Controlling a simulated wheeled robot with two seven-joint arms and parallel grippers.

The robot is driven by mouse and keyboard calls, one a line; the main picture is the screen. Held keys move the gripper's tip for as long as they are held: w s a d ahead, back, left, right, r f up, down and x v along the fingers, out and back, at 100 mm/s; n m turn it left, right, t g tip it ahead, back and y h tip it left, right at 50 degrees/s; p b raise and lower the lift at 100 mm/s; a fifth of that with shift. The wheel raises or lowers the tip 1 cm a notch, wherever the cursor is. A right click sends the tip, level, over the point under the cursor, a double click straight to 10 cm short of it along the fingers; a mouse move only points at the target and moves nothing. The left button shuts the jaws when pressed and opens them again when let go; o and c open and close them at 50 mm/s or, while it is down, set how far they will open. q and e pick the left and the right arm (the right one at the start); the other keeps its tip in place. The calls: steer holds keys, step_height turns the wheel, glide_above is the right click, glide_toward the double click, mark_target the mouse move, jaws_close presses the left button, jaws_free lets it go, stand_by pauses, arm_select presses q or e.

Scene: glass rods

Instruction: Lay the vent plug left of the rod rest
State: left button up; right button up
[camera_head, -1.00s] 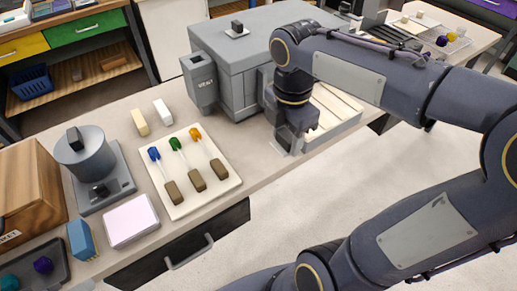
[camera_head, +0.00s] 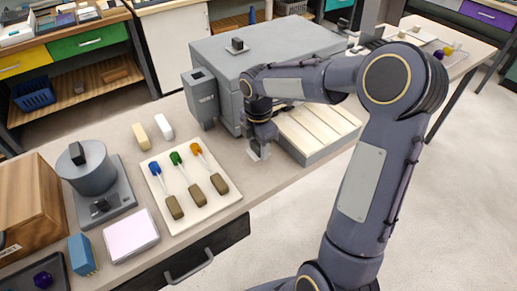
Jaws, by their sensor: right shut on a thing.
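My right gripper (camera_head: 259,151) points down just above the bench, in front of the grey furnace and to the right of the cream tray. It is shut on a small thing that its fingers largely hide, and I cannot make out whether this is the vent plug. The cream tray (camera_head: 218,208), which looks like the rod rest, bears three rods with blue, green and orange tips and brown grips. A dark knob (camera_head: 237,44) sits on a plate on top of the furnace (camera_head: 270,48). My left gripper is not in view.
A yellowish block (camera_head: 141,135) and a white block (camera_head: 163,126) lie behind the tray. Left of the tray stand a grey pot device (camera_head: 88,173), a pale pad (camera_head: 131,234) and a blue block (camera_head: 82,256). A slatted tray (camera_head: 318,128) lies right of my gripper.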

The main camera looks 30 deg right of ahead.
steer(key=shift+f, duration=0.9)
steer(key=shift+f, duration=0.1)
steer(key=shift+f, duration=0.15)
steer(key=o, duration=1)
